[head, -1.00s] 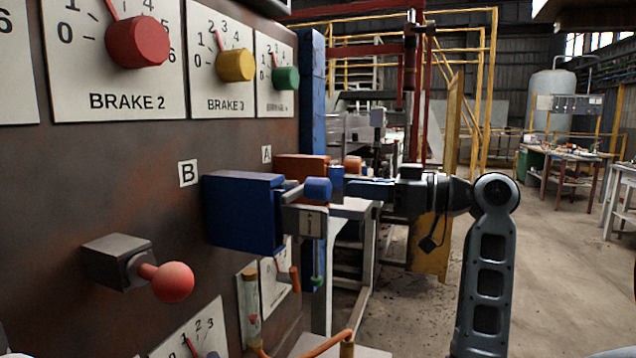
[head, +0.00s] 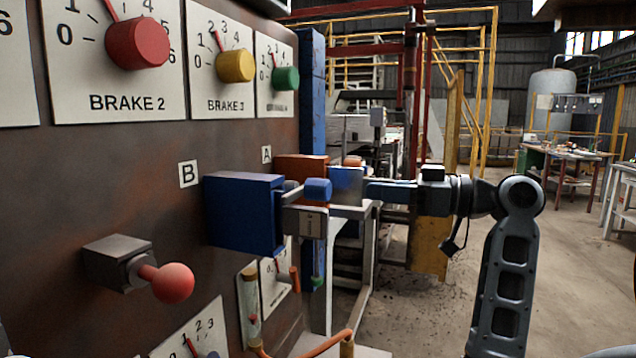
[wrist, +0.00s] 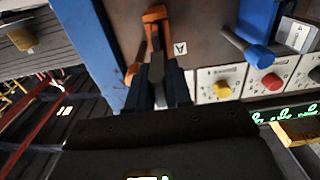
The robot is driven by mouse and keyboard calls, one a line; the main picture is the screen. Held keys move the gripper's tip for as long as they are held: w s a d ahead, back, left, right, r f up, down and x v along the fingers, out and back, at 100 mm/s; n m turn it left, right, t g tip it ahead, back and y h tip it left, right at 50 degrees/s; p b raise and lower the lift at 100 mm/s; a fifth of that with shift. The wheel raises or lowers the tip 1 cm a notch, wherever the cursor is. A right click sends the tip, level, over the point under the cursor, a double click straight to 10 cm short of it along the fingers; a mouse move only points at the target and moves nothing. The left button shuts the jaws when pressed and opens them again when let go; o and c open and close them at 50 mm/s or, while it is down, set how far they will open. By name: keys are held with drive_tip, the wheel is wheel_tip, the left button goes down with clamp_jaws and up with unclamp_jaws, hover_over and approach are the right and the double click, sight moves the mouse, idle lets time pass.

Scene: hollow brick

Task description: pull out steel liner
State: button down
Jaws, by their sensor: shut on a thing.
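My gripper (head: 370,191) reaches from the right toward the orange block (head: 300,168) beside label A. In the wrist view its two dark fingers (wrist: 159,80) are closed on a narrow grey piece, which I take for the steel liner (wrist: 156,66). The liner lies in line with the orange part (wrist: 154,18). In the head view a bluish plate-like piece (head: 346,180) shows between the block and my fingertips. The blue block B in front hides part of the orange block, so I cannot tell how far the liner is inside it.
The blue block (head: 240,212) with its blue knob (head: 318,189) projects from the panel nearby. A red ball-ended lever (head: 172,282) and brake dials (head: 137,43) are also on the panel. A blue post (head: 312,90) stands beyond it.

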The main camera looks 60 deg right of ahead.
drive_tip(key=s, duration=0.7)
drive_tip(key=shift+d+p, duration=0.3)
drive_tip(key=shift+p, duration=0.05)
idle(1.1)
drive_tip(key=shift+s, duration=0.1)
